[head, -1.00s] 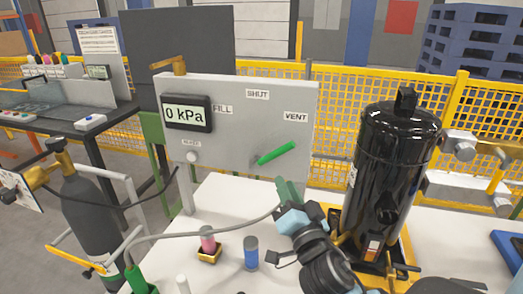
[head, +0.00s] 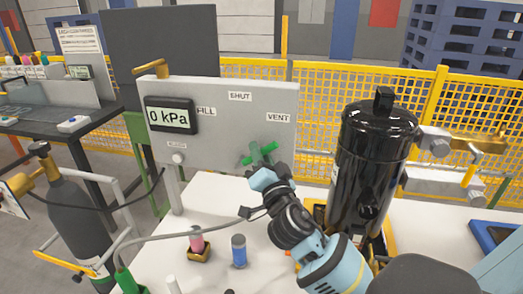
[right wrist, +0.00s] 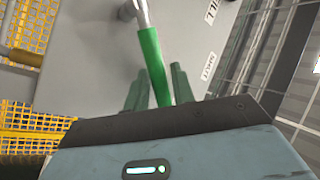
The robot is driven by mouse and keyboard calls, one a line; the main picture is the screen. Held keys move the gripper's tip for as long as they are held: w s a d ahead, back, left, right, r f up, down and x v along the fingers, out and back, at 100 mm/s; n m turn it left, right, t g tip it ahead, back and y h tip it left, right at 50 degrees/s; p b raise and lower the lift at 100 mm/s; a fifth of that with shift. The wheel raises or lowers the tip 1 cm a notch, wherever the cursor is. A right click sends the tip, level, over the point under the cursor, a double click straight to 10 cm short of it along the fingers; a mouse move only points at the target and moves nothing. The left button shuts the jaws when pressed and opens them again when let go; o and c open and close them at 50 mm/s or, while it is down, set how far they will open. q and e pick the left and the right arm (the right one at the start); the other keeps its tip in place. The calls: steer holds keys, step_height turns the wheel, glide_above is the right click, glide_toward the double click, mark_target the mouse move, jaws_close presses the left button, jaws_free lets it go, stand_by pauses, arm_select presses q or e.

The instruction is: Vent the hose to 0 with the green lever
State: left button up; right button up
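The grey panel (head: 215,148) carries a display (head: 171,115) that reads 0 kPa. FILL, SHUT and VENT labels surround the green lever (head: 273,146), now mostly hidden by my right gripper (head: 258,157) in the head view. In the right wrist view the green lever (right wrist: 153,65) runs down from its metal stem between the two green fingers of my right gripper (right wrist: 158,90). The fingers are apart, one on each side of the lever; firm contact is not clear. The grey hose (head: 185,236) curves over the white table. My left gripper is not in view.
A black compressor tank (head: 372,165) stands right of my right arm. A pink-topped item (head: 197,240) and a blue cylinder (head: 239,251) stand on the white table near the hose. A dark gas cylinder (head: 75,225) is at left; yellow mesh fencing runs behind.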

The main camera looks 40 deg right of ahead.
steer(key=shift+w, duration=0.25)
jaws_close()
steer(key=shift+w+r, duration=0.1)
